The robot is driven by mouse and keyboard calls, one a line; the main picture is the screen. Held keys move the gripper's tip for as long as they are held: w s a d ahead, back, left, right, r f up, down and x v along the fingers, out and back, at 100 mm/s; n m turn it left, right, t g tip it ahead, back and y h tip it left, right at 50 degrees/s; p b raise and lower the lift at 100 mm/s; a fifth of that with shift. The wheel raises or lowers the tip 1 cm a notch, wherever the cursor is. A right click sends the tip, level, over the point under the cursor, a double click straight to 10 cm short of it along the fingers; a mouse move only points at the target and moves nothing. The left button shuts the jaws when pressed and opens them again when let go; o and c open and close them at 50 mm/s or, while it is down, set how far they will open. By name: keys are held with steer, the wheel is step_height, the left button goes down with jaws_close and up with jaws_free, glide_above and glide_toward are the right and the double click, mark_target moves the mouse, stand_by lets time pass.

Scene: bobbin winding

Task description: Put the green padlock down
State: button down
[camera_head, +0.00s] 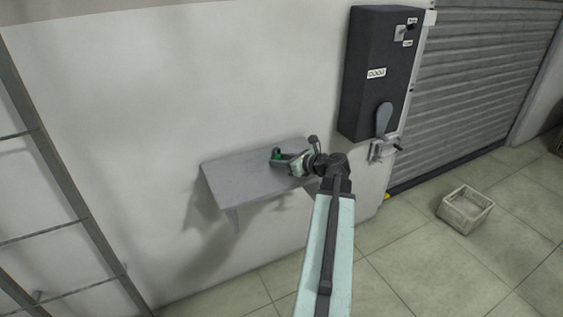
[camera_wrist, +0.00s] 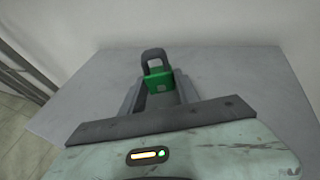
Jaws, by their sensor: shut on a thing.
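The green padlock (camera_wrist: 160,81) has a green body and a dark shackle, and sits between the fingers of my gripper (camera_wrist: 157,92) in the wrist view. The gripper is shut on it. In the head view the padlock (camera_head: 276,155) is a small green spot at the tip of my gripper (camera_head: 280,158), over the grey wall shelf (camera_head: 232,185). The shelf also fills much of the wrist view (camera_wrist: 250,85). I cannot tell whether the padlock touches the shelf. My gripper hides the lower part of the padlock in the wrist view.
The shelf top is bare to the left of the gripper. A dark box (camera_head: 368,95) with a lever is mounted on the wall to the right, beside a roller shutter (camera_head: 480,80). A pale open crate (camera_head: 464,210) stands on the floor. A metal rack (camera_head: 62,165) stands at the left.

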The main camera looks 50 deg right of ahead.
steer(key=c, duration=0.9)
jaws_free()
steer(key=shift+r, duration=0.1)
steer(key=p+v, duration=0.4)
steer(key=v, duration=0.7)
steer(key=shift+s+r+p, duration=0.15)
steer(key=shift+r+p, duration=0.05)
steer(key=shift+p, duration=0.1)
steer(key=shift+s+d, duration=0.1)
steer(key=shift+s, duration=0.3)
